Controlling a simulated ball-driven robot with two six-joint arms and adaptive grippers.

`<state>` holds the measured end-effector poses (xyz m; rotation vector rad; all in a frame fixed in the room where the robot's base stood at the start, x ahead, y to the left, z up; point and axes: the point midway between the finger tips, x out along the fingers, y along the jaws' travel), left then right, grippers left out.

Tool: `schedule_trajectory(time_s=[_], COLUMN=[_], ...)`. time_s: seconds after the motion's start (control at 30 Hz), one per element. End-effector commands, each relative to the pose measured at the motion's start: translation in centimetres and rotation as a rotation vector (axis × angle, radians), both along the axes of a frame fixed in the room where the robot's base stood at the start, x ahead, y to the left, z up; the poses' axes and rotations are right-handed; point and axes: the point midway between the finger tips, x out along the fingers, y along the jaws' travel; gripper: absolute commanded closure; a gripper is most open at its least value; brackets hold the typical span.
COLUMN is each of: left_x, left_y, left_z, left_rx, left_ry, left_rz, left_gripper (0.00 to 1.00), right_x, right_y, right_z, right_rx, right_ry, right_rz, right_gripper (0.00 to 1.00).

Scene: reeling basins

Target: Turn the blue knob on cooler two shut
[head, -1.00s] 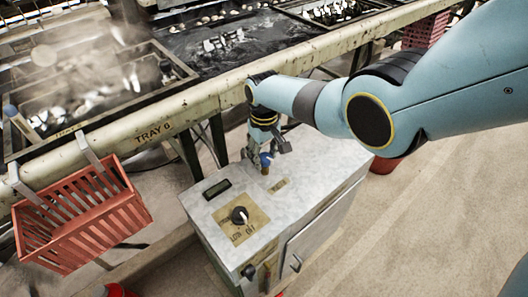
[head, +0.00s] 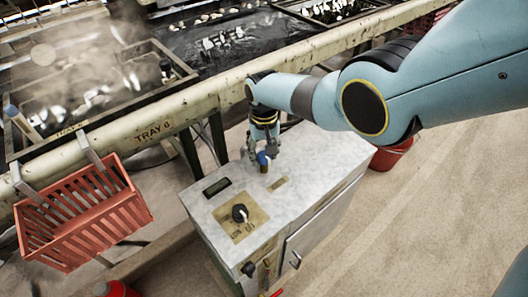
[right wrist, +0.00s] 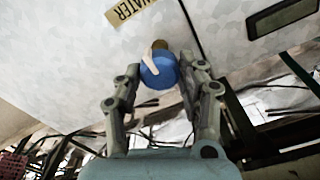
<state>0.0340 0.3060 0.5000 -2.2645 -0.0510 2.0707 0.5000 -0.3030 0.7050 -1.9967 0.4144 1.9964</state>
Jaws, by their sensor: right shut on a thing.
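The blue knob (head: 263,158) stands on a short brass stem on top of the cooler (head: 300,158), a pale grey cabinet. In the right wrist view the blue knob (right wrist: 158,70) sits between the two fingers, with a pale pointer strip on it and a tag reading "WATER" (right wrist: 128,8) near it. My right gripper (head: 267,153) points down at the knob and is shut on it; it also shows in the right wrist view (right wrist: 160,82). No number shows on the cooler. My left gripper is out of view.
A black dial (head: 239,213) on a tan plate and a small dark display (head: 217,187) share the cooler top. A red basket (head: 82,213) hangs from the rail marked "TRAY 6" (head: 150,131). A red bucket (head: 391,155) stands behind the cooler; floor at right is clear.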

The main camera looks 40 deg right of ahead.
Motion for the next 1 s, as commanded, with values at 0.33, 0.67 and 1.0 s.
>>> schedule_trajectory(time_s=[0.33,0.67,1.0], left_x=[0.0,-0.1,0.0], left_y=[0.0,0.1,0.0], left_z=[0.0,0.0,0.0], left_rx=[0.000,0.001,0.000], left_ry=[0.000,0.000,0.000], left_rz=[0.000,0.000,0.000], left_gripper=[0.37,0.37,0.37], right_x=[0.0,0.0,0.1], right_y=[0.0,0.0,0.0], right_z=[0.0,0.2,4.0], right_rx=[0.000,0.000,0.000], right_ry=[0.000,0.000,-0.005], right_rz=[0.000,0.001,0.002], right_gripper=[0.37,0.37,0.37])
